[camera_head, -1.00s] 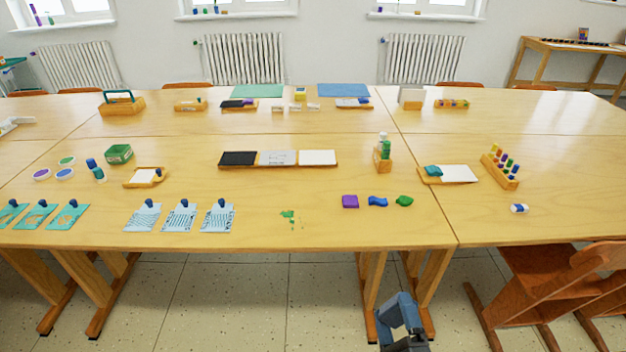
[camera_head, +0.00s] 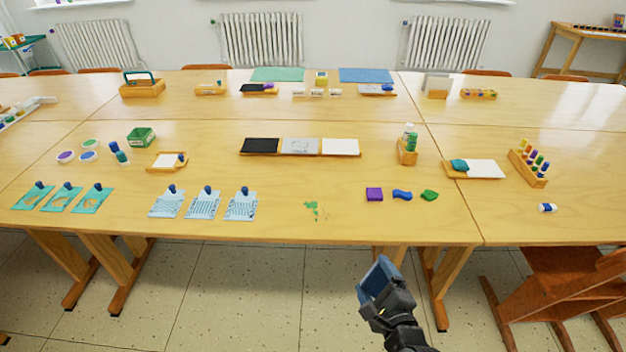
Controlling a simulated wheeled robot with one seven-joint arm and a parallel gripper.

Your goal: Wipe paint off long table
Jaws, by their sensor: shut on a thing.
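The long table (camera_head: 330,228) is light wood and spans the view. A small green paint smear (camera_head: 311,206) with a few specks lies near its front edge, right of the patterned cards. My black gripper (camera_head: 384,296) is in front of the table's front edge, below and to the right of the smear, apart from the tabletop. It is shut on a flat blue thing (camera_head: 379,274); its full shape is partly hidden by the gripper.
Purple (camera_head: 374,194), blue (camera_head: 402,194) and green (camera_head: 429,195) pieces lie right of the smear. Patterned cards with blue knobs (camera_head: 204,205) lie left. A bottle in a wooden holder (camera_head: 408,146) stands behind. A brown chair (camera_head: 560,290) is at the right. Tabletop around the smear is clear.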

